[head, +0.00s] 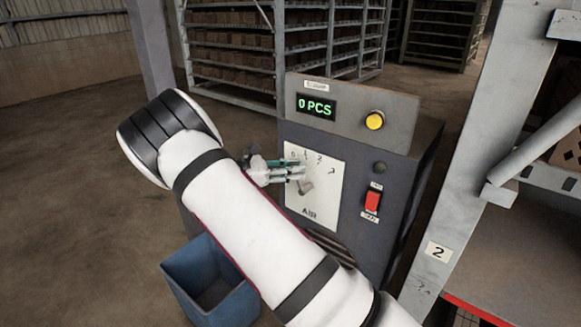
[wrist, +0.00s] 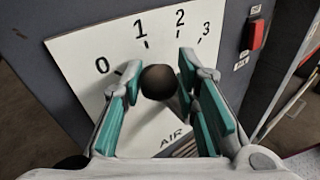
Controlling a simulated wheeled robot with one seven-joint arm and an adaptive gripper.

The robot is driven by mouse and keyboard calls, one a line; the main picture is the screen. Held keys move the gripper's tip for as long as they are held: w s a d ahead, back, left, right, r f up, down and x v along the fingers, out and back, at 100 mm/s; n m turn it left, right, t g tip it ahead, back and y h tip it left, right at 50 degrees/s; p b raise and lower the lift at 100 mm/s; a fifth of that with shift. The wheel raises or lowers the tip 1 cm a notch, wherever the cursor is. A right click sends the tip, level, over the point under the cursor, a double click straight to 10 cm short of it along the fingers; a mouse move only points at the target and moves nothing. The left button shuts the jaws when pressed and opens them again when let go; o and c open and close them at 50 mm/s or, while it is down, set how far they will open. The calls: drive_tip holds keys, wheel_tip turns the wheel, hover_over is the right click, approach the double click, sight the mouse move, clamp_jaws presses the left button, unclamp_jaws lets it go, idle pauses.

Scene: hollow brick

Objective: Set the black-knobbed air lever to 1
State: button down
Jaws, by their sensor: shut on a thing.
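The white AIR dial plate (head: 322,203) is on the front of the grey machine, with the numbers 0 to 3 in an arc. It also fills much of the wrist view (wrist: 85,55). The black knob (wrist: 160,82) of the lever is between my teal-padded fingers, below the 1 mark in the wrist view. My gripper (wrist: 161,78) is shut on the knob. In the head view my gripper (head: 292,172) is at the plate's left part, and a brownish part of the lever (head: 305,187) shows just below it. The exact pointing of the lever is hard to tell.
The machine has a green "0 PCS" display (head: 316,107), a yellow button (head: 375,121) and a red switch (head: 372,201) right of the plate. A blue bin (head: 210,280) stands on the floor below my arm. A grey rack post (head: 480,150) is close on the right.

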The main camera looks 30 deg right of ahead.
drive_tip(key=shift+s+d+r+m+t+y+p, duration=0.2)
drive_tip(key=shift+s+m+t+y+p, duration=0.1)
drive_tip(key=shift+s+m+y+p, duration=0.15)
drive_tip(key=shift+s+d+r+m+t+y+p, duration=0.15)
drive_tip(key=shift+s+m+t+y+p, duration=0.2)
drive_tip(key=shift+m, duration=0.2)
drive_tip(key=shift+a, duration=0.1)
drive_tip(key=shift+w+f, duration=0.1)
drive_tip(key=c, duration=1.5)
unclamp_jaws()
drive_tip(key=shift+a, duration=0.1)
drive_tip(key=v, duration=1.1)
drive_tip(key=shift+w+a, duration=0.1)
drive_tip(key=shift+a, duration=0.3)
